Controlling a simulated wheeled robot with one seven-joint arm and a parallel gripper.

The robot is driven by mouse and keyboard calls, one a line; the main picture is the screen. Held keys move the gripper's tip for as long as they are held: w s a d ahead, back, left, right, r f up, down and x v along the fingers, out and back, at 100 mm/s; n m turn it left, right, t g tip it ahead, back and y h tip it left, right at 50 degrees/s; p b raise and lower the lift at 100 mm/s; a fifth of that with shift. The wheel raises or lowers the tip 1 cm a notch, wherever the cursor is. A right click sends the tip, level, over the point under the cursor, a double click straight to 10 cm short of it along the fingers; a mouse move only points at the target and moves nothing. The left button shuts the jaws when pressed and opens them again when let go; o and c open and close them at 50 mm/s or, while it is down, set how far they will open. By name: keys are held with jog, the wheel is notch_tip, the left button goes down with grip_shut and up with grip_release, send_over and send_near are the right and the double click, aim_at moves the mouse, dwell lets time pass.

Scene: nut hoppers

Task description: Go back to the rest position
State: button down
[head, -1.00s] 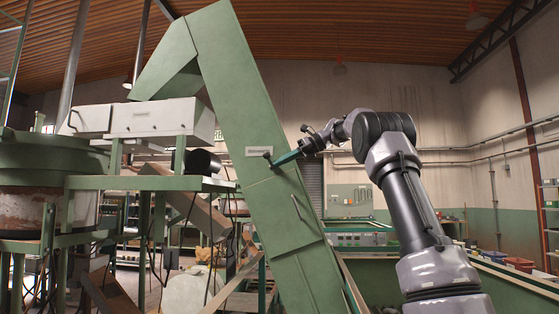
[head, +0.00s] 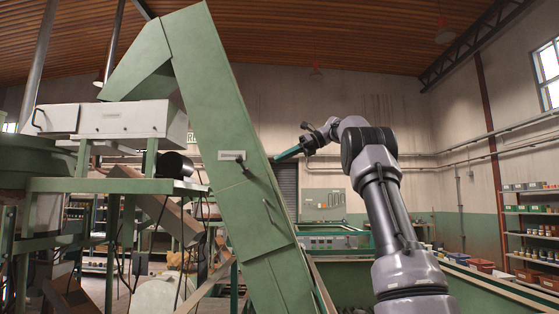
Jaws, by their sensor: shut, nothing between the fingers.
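My gripper (head: 288,154) is at the end of my raised arm, right of the tall green elevator chute (head: 225,140). Its teal fingers are shut with nothing between them and point left. Their tips appear at the chute's right edge in the picture; I cannot tell the gap in depth. My grey arm rises from the lower right and bends left at a dark joint.
A white box unit (head: 130,118) stands on a green frame at left. A green bin (head: 352,268) lies behind and below my arm. Shelves with small containers (head: 530,225) stand at right. The air above and right of my arm looks clear.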

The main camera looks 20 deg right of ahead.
dwell(0.3)
jog(key=s+a+f+n+t+h, duration=0.1)
jog(key=s+a+f+n+h, duration=0.2)
jog(key=s+n, duration=0.35)
jog(key=s+a+f+n+t+h, duration=0.1)
jog(key=s+a+f+n+h, duration=0.2)
jog(key=s, duration=0.7)
jog(key=s+d+f+n+t+h, duration=0.2)
jog(key=s+f+n+h, duration=0.2)
jog(key=s+f+n, duration=0.8)
jog(key=s+f, duration=0.8)
jog(key=f, duration=0.1)
jog(key=shift+s+d+n, duration=0.15)
jog(key=shift+s+n, duration=0.2)
jog(key=shift+f, duration=0.1)
